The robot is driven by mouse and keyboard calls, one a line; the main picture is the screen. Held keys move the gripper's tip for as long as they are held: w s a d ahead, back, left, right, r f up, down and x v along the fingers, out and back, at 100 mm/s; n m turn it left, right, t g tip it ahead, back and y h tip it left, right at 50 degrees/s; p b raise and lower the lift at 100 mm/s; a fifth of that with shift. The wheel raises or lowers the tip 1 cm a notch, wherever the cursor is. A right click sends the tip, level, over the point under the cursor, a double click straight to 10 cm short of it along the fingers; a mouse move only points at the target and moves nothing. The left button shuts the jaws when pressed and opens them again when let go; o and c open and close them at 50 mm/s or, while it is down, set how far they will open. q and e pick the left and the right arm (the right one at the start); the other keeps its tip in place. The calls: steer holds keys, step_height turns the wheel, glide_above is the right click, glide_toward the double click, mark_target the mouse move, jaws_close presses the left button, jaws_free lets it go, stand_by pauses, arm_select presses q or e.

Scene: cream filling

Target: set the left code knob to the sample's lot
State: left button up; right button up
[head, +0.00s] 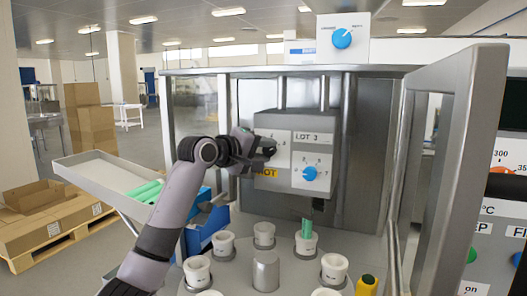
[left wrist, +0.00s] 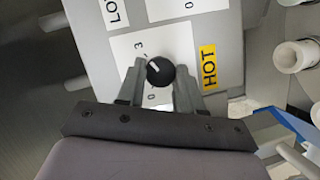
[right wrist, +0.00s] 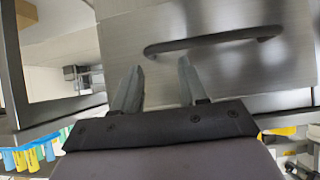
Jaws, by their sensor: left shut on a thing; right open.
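The left code knob (left wrist: 160,71) is a round black knob with a white mark, on a white dial plate (left wrist: 125,50) with digits; a 3 and a 0 can be read. My left gripper (left wrist: 158,78) is shut on the knob, one finger on each side. In the head view the same gripper (head: 266,148) reaches the left part of the grey box (head: 283,187) and hides the knob. A plate reading LOT 3 (head: 314,137) is on the box. My right gripper (right wrist: 157,78) is open and empty, in front of a metal panel.
A blue knob (head: 310,174) sits right of the left dial, above the round table with white cups (head: 264,232). One cup holds a green piece (head: 307,228). A yellow HOT label (left wrist: 209,67) is beside the dial. A dark handle (right wrist: 212,39) is beyond my right gripper.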

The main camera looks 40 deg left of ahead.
arm_select(q)
steer(key=shift+f, duration=0.1)
steer(key=o, duration=1)
steer(key=shift+o, duration=0.2)
steer(key=d+b+v, duration=0.1)
steer(key=b+v, duration=0.1)
steer(key=v, duration=0.5)
steer(key=shift+a, duration=0.5)
